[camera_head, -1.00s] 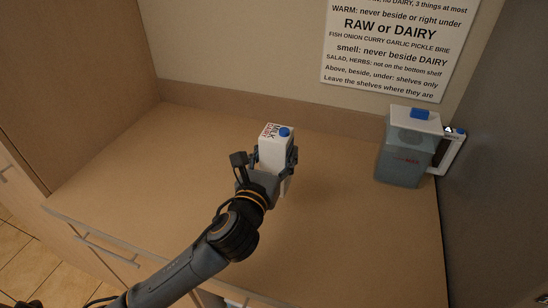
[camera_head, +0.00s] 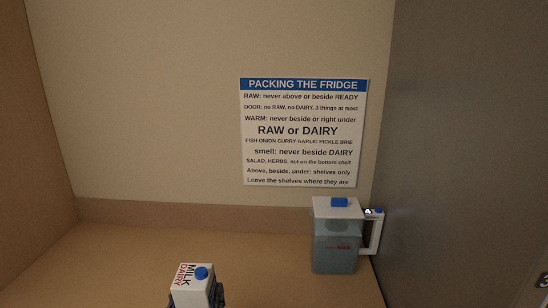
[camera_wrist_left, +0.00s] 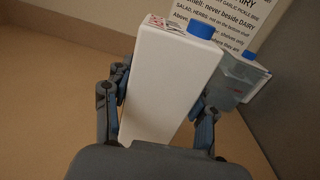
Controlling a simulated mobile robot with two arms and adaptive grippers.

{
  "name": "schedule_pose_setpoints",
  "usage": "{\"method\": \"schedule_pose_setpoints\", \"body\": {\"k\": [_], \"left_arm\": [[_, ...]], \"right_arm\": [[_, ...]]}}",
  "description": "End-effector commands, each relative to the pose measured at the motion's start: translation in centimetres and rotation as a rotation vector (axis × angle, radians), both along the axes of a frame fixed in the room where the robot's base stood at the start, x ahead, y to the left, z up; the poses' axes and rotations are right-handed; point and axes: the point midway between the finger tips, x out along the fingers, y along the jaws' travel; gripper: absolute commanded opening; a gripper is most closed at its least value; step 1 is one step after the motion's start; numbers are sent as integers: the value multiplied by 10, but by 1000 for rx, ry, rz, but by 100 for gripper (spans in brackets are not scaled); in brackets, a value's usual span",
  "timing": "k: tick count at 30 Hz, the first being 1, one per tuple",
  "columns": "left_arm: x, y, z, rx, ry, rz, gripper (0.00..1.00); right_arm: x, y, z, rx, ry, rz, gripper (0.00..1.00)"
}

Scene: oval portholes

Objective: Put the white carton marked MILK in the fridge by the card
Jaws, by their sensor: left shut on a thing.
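The white carton (camera_head: 187,295) marked MILK and DAIRY, with a blue cap, shows at the bottom edge of the head view. Its lower part is cut off there. In the left wrist view the carton (camera_wrist_left: 165,90) stands between the fingers of my left gripper (camera_wrist_left: 163,100), which is shut on it. The card (camera_head: 302,133), headed PACKING THE FRIDGE, is on the back wall. It reads, among other lines, "DOOR: no RAW, no DAIRY, 3 things at most" and "smell: never beside DAIRY". No fridge interior shows. My right gripper is not in view.
A clear jug (camera_head: 335,247) with a white lid, blue knob and white handle stands on the tan counter (camera_head: 262,262) at the right, below the card. A tall grey surface (camera_head: 465,150) closes the right side. A brown panel stands at the left. The counter between carton and jug is clear.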

Motion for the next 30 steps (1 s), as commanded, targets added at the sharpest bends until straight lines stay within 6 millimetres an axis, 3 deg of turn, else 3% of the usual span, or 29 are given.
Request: {"method": "schedule_pose_setpoints", "body": {"k": [4,10,18,30], "left_arm": [[-4,26,-33,12,7,9,0],[-13,44,-57,29,13,-2,0],[-51,46,-42,31,12,-10,0],[-53,46,-41,33,11,-7,0]], "right_arm": [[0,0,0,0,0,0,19],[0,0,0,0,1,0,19],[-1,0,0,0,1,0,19],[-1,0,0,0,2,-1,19]]}}
